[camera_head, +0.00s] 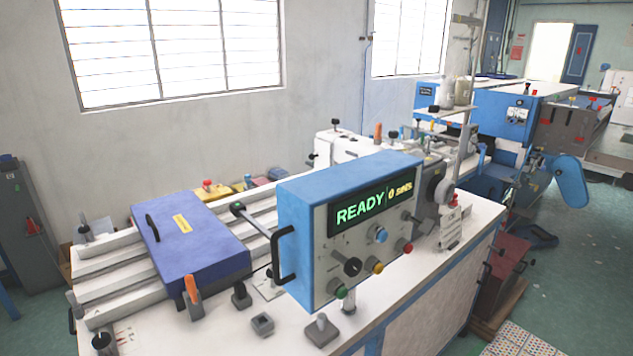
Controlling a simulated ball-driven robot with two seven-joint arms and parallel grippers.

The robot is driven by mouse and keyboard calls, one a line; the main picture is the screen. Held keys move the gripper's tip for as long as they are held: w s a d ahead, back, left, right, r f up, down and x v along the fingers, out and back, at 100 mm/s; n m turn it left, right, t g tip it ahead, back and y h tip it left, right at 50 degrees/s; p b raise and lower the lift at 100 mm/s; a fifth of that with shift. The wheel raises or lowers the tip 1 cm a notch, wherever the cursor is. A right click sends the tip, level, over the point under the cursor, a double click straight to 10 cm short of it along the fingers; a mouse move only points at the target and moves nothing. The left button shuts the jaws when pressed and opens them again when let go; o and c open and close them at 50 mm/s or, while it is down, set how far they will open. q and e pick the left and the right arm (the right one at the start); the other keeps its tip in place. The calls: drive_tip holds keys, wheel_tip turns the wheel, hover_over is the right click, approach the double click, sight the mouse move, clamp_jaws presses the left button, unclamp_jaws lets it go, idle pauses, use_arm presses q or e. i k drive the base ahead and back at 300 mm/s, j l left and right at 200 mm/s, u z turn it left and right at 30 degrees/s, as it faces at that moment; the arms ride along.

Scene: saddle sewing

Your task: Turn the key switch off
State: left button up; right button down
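A blue control box (350,165) with a grey front panel stands on the white sewing bench. Its display (368,203) is lit and reads READY in green, with smaller yellow text beside it. Below the display are a black rotary knob (352,266), a blue round knob (380,235), and green (341,292), yellow (377,268) and red (404,247) buttons. I cannot tell which of these controls is the key switch, and no key is clearly visible. Neither of my grippers is in view.
A blue-violet plate (195,262) with a black handle lies on white rails at the left. Small grey blocks and an orange-handled lever (191,290) stand near the bench's front edge. A sewing head and thread stand are behind the box. Green floor (560,290) is open at right.

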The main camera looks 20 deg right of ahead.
sight(426, 226)
drive_tip(key=l+z, duration=0.1)
drive_tip(key=l, duration=0.45)
drive_tip(key=i+l+z, duration=0.15)
drive_tip(key=l, duration=0.4)
drive_tip(key=l+z, duration=0.1)
drive_tip(key=l, duration=0.45)
drive_tip(key=i+l+z, duration=0.1)
drive_tip(key=l, duration=0.45)
